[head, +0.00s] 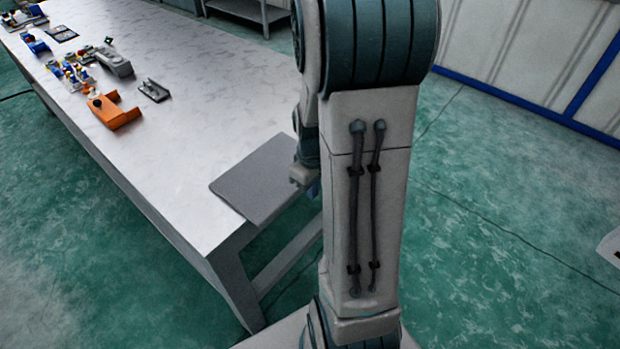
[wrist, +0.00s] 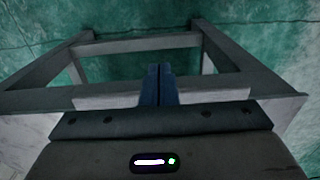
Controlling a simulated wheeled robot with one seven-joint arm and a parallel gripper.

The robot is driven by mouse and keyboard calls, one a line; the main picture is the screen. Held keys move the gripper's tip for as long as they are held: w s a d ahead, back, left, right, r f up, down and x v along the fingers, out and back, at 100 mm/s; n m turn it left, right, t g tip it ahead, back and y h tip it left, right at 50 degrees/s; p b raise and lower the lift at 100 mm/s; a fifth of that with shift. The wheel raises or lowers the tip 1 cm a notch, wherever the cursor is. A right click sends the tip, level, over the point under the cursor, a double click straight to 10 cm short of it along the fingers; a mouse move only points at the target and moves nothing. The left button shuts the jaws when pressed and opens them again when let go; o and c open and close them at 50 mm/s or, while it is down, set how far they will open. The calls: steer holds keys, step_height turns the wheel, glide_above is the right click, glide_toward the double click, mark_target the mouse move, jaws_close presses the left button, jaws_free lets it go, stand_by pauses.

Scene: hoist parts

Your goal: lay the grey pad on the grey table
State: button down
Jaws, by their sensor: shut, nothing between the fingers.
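The grey pad (head: 258,180) is a thin flat slab at the near right end of the grey table (head: 195,185). It lies at the table's end edge, its near corner about at that edge; I cannot tell whether it overhangs. My gripper (head: 314,190) is beside the pad's right side, mostly hidden behind my arm in the head view. In the wrist view my gripper (wrist: 159,72) has its two dark blue fingers together and empty, pointing toward the table's end frame and the floor. I cannot make out the pad in the wrist view.
On the table's far left part lie an orange part (head: 115,112), a small dark tray (head: 154,90), a grey part (head: 116,62) and several small coloured pieces. The table's middle is clear. Table legs and rails (wrist: 135,43) stand below the end. Green floor surrounds it.

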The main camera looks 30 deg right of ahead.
mark_target(292, 188)
steer(key=w+a+f, duration=0.1)
steer(key=w+f, duration=0.2)
steer(key=f, duration=0.1)
steer(key=shift+w+a+f+p, duration=0.2)
steer(key=shift+w+f+p, duration=0.2)
steer(key=w, duration=0.1)
steer(key=w+a, duration=0.1)
steer(key=w, duration=0.1)
stand_by(0.4)
steer(key=shift+s, duration=0.1)
